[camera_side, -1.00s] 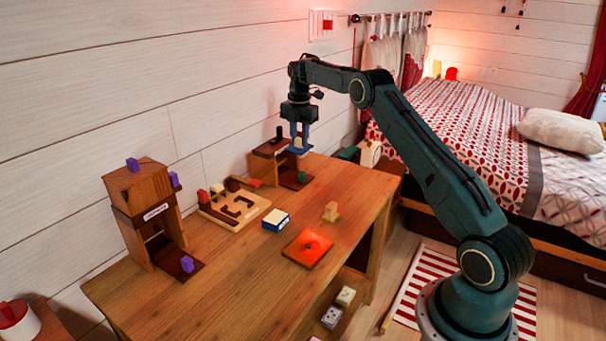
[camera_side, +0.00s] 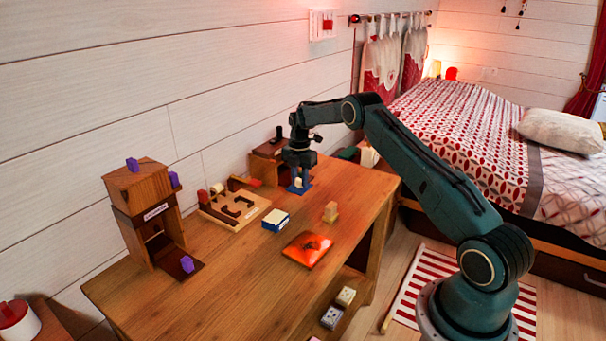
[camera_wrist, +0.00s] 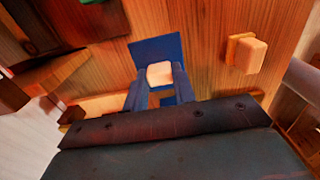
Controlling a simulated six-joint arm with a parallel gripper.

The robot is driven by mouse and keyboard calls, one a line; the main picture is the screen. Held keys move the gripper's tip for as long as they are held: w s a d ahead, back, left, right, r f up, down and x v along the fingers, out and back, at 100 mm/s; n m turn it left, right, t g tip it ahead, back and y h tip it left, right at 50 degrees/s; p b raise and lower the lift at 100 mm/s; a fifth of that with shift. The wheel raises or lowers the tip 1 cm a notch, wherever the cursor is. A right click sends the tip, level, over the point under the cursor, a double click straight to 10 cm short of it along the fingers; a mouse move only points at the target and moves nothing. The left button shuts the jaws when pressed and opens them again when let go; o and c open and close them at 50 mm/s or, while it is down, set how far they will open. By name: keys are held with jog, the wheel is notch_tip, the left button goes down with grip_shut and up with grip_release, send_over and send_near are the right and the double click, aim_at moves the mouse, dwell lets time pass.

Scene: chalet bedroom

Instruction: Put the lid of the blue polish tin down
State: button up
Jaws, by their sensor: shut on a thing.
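The lid (camera_side: 300,190) is a flat blue square with a pale knob. My gripper (camera_side: 298,178) points down and is shut on that knob, low over the back part of the wooden table. In the wrist view the knob sits between my two blue fingers (camera_wrist: 159,76), and the blue plate of the lid (camera_wrist: 156,48) shows beyond it. I cannot tell whether the lid touches the tabletop. The blue tin (camera_side: 275,221), a square box with a pale top, stands apart, nearer the camera.
A wooden stand (camera_side: 266,165) is close behind my gripper. A wooden tray with dark shapes (camera_side: 236,207) lies to the left. A small wooden block (camera_side: 331,212) and an orange-red plate (camera_side: 307,250) lie to the right and front.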

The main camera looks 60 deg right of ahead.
aim_at(300, 187)
jog(key=shift+f, duration=0.5)
jog(key=shift+f, duration=2.15)
jog(key=shift+f, duration=0.15)
jog(key=o, duration=0.9)
jog(key=shift+o, duration=0.2)
notch_tip(300, 187, up, 12)
jog(key=shift+r, duration=0.2)
